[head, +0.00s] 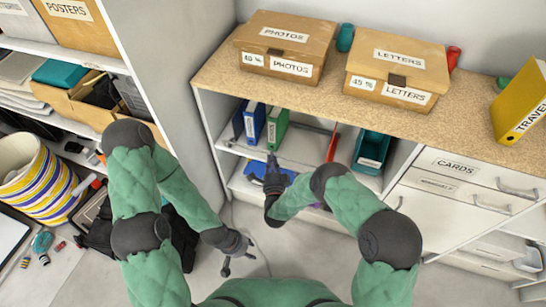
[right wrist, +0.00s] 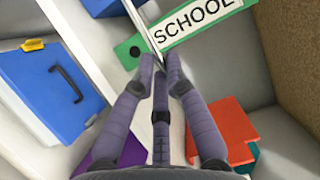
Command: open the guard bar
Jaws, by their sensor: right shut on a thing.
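The guard bar (right wrist: 137,22) is a thin silver rod in the right wrist view. It runs from the top edge down to my right fingertips, in front of a green binder labelled SCHOOL (right wrist: 195,25). My right gripper (right wrist: 161,65) is shut on the bar. In the head view my right gripper (head: 272,160) is at the front of the open shelf compartment, below the binders; the bar is too thin to follow clearly there. My left gripper (head: 238,264) hangs low over the floor, away from the bar, with its fingers apart and empty.
The cabinet top (head: 222,75) carries a PHOTOS box (head: 282,50), a LETTERS box (head: 397,65) and a yellow binder (head: 522,103). Blue (head: 254,120) and green (head: 277,127) binders stand inside the compartment. A teal bin (head: 371,150) is right of them. A striped basket (head: 38,180) stands at left.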

